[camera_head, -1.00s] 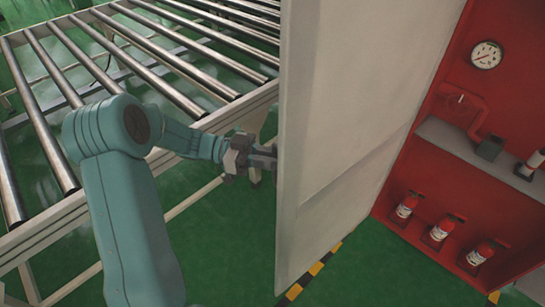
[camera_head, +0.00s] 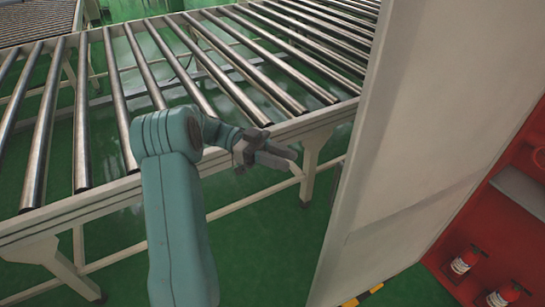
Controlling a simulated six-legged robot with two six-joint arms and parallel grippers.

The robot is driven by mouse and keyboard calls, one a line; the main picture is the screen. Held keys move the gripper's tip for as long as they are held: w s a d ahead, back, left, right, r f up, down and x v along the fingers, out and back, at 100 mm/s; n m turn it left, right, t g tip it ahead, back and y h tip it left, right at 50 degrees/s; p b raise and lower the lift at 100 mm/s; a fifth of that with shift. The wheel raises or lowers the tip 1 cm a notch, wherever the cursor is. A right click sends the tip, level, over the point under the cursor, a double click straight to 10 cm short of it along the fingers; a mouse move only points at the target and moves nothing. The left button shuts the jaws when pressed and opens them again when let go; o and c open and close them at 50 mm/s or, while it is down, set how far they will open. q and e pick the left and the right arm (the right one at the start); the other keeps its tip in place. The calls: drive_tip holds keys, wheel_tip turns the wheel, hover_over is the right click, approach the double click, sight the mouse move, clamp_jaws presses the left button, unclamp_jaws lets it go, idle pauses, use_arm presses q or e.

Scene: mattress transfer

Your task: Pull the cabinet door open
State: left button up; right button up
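The cabinet door (camera_head: 425,130) is a large pale panel standing swung out from the red cabinet (camera_head: 500,235) on the right. My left arm comes up from the bottom, and my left gripper (camera_head: 280,156) is left of the door's near edge, in front of the conveyor frame. A gap shows between the fingertips and the door, so it is not touching it. Its fingers look slightly apart, with nothing seen between them. The door's far side and any handle there are hidden. My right gripper is out of view.
A roller conveyor (camera_head: 130,185) with metal rollers and a pale frame fills the left and back, close behind my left gripper. Fire extinguishers (camera_head: 465,261) stand in the cabinet at the lower right. Green floor (camera_head: 265,225) is clear between the conveyor and the door.

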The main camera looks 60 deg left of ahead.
use_arm(q)
drive_tip(key=v, duration=0.3)
idle(0.6)
